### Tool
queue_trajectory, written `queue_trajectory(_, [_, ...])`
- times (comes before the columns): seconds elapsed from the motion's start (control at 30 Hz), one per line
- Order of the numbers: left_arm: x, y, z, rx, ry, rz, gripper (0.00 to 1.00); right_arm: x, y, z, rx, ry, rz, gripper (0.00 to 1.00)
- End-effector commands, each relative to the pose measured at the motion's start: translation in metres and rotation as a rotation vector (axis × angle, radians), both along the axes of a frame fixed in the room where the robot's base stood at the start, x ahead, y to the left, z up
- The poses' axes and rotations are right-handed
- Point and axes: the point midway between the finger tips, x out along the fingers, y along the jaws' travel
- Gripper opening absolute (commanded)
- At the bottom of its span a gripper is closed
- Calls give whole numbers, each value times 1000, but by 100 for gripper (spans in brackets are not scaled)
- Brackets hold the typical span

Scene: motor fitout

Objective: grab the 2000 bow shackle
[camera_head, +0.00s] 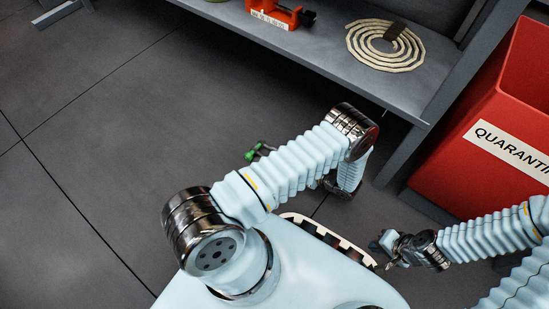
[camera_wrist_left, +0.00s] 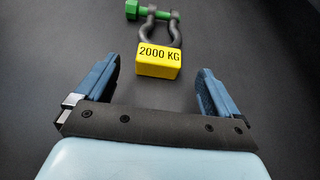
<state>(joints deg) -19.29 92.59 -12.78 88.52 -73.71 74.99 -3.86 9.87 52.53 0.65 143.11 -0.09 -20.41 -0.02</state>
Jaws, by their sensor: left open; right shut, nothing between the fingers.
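The 2000 bow shackle shows in the left wrist view as a dark grey bow (camera_wrist_left: 160,27) with a green pin and a yellow block marked "2000 KG" (camera_wrist_left: 158,63). It lies on a dark surface just ahead of my left gripper (camera_wrist_left: 160,68). The left gripper is open, its blue fingers on either side of the near approach, with nothing between them. In the head view a green pin end (camera_head: 255,152) shows beyond my left arm, which hides the rest. My right gripper (camera_head: 384,248) is shut and empty, at the lower right of the head view.
A red bin marked "QUARANTIN..." (camera_head: 470,165) stands at the right. Dark tiled floor (camera_head: 90,150) is clear at the left.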

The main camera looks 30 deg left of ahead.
Motion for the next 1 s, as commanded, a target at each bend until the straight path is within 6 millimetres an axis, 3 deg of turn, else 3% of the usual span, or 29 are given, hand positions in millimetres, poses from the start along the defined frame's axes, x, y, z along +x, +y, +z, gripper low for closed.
queue_trajectory(0.5, [4,58,-24,-1,1,2,96,0,0,-11,0,-3,-1,0])
queue_trajectory(0.77, [4,61,-24,-1,0,1,96,1,0,-11,0,-3,-1,0])
queue_trajectory(1.0, [4,60,-24,-1,0,1,59,1,0,-11,0,-3,-1,0])
